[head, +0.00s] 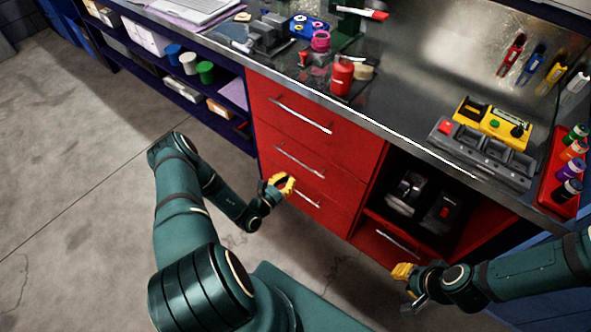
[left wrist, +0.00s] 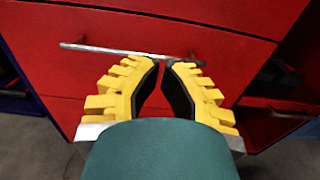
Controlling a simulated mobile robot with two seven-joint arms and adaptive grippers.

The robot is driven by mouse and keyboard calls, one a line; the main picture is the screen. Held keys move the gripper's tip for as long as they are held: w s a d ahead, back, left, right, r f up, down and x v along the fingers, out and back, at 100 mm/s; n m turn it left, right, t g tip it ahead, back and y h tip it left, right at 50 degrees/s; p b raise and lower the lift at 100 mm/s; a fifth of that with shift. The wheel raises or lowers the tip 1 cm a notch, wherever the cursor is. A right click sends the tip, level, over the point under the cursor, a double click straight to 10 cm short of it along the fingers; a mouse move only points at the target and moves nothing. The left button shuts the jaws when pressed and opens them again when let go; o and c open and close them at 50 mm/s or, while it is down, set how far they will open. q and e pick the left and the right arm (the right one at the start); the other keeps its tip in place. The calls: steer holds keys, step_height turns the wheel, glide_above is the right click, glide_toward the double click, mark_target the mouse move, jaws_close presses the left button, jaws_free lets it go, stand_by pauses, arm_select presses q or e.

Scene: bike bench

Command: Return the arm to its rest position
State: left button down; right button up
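My left gripper (head: 281,184) is in front of the red drawer cabinet (head: 319,153), near the handle of a lower drawer. In the left wrist view my left gripper (left wrist: 163,62) has its yellow fingertips almost together, with nothing seen between them. The silver drawer handle (left wrist: 100,49) passes just beyond the tips; whether they touch it cannot be told. My right gripper (head: 404,274) is low at the right, in front of the cabinet's bottom drawer, with its fingers only partly visible. The drawers look closed.
The metal workbench (head: 400,115) above holds a red can (head: 342,77), a yellow tool case (head: 491,122), a grey tray (head: 481,153) and a red bottle rack (head: 556,175). An open shelf (head: 415,207) holds dark items. The concrete floor (head: 80,180) at left is clear.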

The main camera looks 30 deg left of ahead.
arm_select(q)
steer(key=s+d+r+m+g+h, duration=0.1)
steer(key=d+r+m+g+h, duration=0.1)
steer(key=d+m+g+h, duration=0.45)
steer(key=s+d+r+m+g+h, duration=0.15)
steer(key=d+h, duration=0.25)
steer(key=d, duration=0.6)
steer(key=s+d+r+m+g+y, duration=0.1)
steer(key=s+d+m+g+y, duration=0.25)
steer(key=s+m+g, duration=0.4)
steer(key=s+d+r+m+g+y, duration=0.2)
steer(key=s+d+m+g, duration=0.25)
steer(key=s+m, duration=0.5)
steer(key=w+r+m+t+y, duration=0.2)
steer(key=w+r+m, duration=0.3)
steer(key=m, duration=0.3)
steer(key=shift+w+d+t+y, duration=0.25)
steer(key=shift+d+t+y, duration=0.15)
steer(key=shift+t, duration=0.4)
steer(key=shift+r, duration=0.1)
